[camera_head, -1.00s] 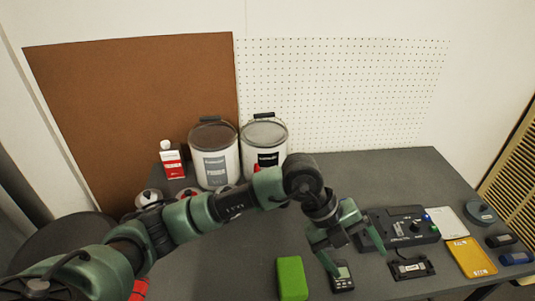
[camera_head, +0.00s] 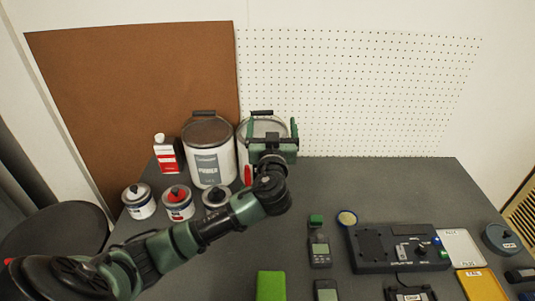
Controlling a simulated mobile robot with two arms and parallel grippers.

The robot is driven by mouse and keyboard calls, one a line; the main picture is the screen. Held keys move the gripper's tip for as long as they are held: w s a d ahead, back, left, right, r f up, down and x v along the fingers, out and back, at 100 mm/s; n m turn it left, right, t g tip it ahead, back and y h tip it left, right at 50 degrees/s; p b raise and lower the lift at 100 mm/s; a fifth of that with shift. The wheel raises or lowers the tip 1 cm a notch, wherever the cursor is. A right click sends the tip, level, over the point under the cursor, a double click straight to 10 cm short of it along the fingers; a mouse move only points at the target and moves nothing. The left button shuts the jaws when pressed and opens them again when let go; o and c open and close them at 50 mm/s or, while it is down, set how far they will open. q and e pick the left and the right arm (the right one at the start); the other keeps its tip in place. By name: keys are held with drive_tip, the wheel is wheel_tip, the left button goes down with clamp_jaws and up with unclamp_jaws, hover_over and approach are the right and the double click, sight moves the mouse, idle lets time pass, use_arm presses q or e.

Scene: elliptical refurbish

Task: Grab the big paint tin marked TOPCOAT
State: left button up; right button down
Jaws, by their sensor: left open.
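Two big pale tins with dark lids and top handles stand side by side at the back of the table. The left tin (camera_head: 209,152) has a grey label whose lettering is too small to read surely. The right tin (camera_head: 243,148) is largely hidden behind my left gripper, its label covered, so I cannot read TOPCOAT on either. My left gripper (camera_head: 272,128) is open, its fingers pointing to the back, in front of the right tin's upper part. Nothing shows between its fingers; contact with the tin cannot be told. My right gripper is out of view.
Several small tins (camera_head: 138,201) stand before the big ones, left of my arm. A red-and-white bottle (camera_head: 167,155) stands left. A green block (camera_head: 271,285), a meter (camera_head: 320,251), a dark control box (camera_head: 398,247) and a yellow tray (camera_head: 482,285) lie front and right. The back right is clear.

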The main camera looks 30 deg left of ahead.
sight(262, 114)
use_arm(q)
drive_tip(key=shift+n+g+y, duration=0.4)
drive_tip(key=shift+n+g, duration=0.2)
drive_tip(key=shift+g, duration=0.2)
drive_tip(key=w+a, duration=0.1)
drive_tip(key=a, duration=0.1)
drive_tip(key=w+a+f+p, duration=0.1)
drive_tip(key=w+a, duration=0.1)
drive_tip(key=w+a+p, duration=0.1)
drive_tip(key=a, duration=0.1)
drive_tip(key=shift+w+f, duration=0.25)
drive_tip(key=shift+f, duration=0.1)
drive_tip(key=shift+w+a+f, duration=0.1)
drive_tip(key=shift+w+a, duration=0.2)
drive_tip(key=shift+w, duration=0.05)
clamp_jaws()
drive_tip(key=shift+r, duration=0.5)
drive_tip(key=shift+f, duration=0.15)
